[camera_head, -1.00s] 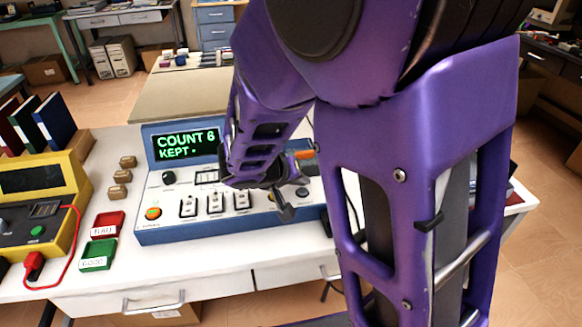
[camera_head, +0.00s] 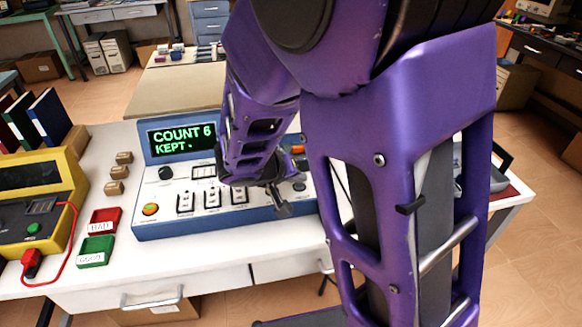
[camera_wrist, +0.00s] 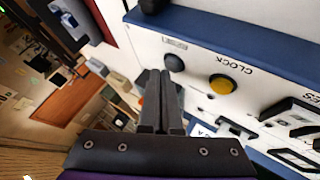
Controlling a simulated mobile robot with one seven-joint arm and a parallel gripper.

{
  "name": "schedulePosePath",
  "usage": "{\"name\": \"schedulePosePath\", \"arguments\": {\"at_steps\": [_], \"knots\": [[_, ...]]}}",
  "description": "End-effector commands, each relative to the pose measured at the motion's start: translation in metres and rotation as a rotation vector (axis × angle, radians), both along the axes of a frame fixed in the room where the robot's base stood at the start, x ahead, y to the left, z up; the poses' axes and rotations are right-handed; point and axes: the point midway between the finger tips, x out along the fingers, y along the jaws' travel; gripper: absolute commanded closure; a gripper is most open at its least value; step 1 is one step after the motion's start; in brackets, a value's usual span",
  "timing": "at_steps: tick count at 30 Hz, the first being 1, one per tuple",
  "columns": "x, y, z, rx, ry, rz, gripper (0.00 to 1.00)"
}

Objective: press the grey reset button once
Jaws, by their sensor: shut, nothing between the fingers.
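The blue-and-white console (camera_head: 165,232) stands on the white table, with its screen (camera_head: 181,138) reading "COUNT 6" and "KEPT -". In the wrist view a dark grey round button (camera_wrist: 174,62) sits near the panel's edge beside a small unreadable label. A yellow button (camera_wrist: 222,83) is next to it, near the word CLOCK. My gripper (camera_wrist: 160,74) is shut and empty, its fingertips close to the grey button in the picture; I cannot tell whether they touch it. In the head view my gripper (camera_head: 283,209) is over the console's right part, and my arm hides part of the panel.
A strip of table in front of the console is clear.

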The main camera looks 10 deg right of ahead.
Motion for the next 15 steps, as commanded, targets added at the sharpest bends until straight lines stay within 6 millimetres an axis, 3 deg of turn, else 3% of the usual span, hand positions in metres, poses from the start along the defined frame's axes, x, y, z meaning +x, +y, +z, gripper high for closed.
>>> {"name": "schedulePosePath", "arguments": {"at_steps": [15], "knots": [[0.0, 0.0, -0.0056, -0.001, 0.001, 0.001, 1.0]]}}
